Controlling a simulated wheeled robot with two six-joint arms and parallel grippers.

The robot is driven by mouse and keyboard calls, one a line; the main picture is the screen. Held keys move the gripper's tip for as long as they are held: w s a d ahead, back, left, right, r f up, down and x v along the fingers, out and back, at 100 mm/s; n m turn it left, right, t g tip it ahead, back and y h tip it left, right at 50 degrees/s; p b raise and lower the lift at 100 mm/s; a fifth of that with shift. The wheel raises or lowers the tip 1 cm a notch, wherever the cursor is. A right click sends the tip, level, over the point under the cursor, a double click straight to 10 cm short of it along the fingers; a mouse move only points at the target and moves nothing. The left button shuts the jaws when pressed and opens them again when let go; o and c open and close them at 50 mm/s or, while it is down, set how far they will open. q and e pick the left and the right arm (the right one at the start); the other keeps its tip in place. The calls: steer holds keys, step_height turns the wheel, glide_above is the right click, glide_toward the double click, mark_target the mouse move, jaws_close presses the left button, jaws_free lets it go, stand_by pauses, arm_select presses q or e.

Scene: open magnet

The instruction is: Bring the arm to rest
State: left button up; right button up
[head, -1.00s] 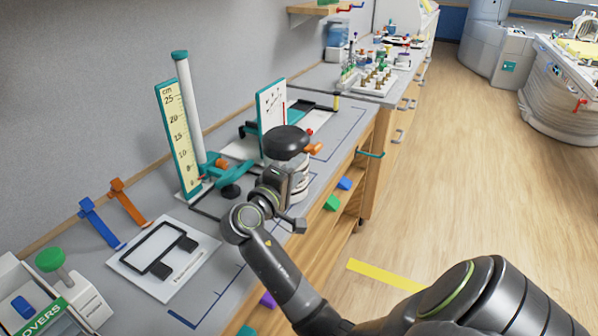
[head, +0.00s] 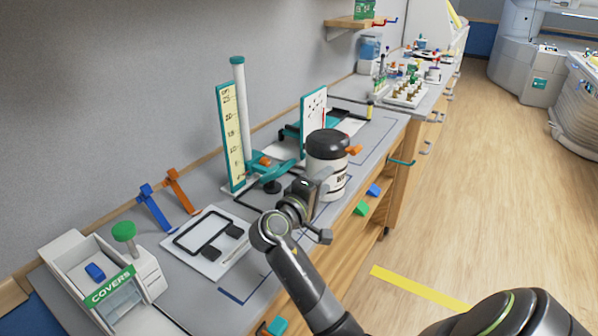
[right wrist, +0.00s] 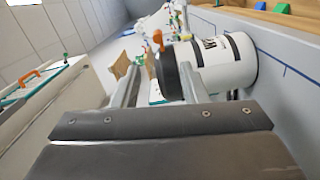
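A white jar (head: 326,180) with a black lid (head: 327,144) stands upright on the grey bench in the head view. My right gripper (head: 318,186) is in front of the jar's lower part; whether they touch cannot be told there. In the right wrist view, the two fingers of the right gripper (right wrist: 160,78) are spread with a gap between them and nothing gripped. The jar (right wrist: 228,62) lies beyond the right-hand finger, and its black lid (right wrist: 167,76) shows partly through the gap. My left gripper is not in view.
A scale post (head: 238,110), a white board (head: 314,112), a white plate with a black frame (head: 212,262) and a COVERS box (head: 75,262) stand on the bench (head: 262,213). Blue (head: 154,212) and orange (head: 182,192) holders stand near the wall. Floor is open at the right.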

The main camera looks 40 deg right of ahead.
steer(key=s+a+f+m+y, duration=0.15)
steer(key=s+f+y, duration=0.65)
steer(key=s+f, duration=0.9)
steer(key=s+a+f+m+g+y, duration=0.1)
steer(key=s+a+f+y, duration=0.3)
steer(key=s, duration=0.3)
steer(key=s+a+f+m+g+y, duration=0.1)
steer(key=s+a+f+y, duration=0.15)
steer(key=s+a, duration=0.4)
step_height(320, 180, down, 25)
steer(key=d+g+y, duration=0.1)
steer(key=d, duration=0.2)
steer(key=s+a+f+g, duration=0.1)
steer(key=s+f, duration=1.4)
steer(key=shift+a+f+g, duration=0.15)
steer(key=shift+a+g, duration=0.15)
steer(key=shift+a, duration=0.1)
steer(key=shift+n+y, duration=0.25)
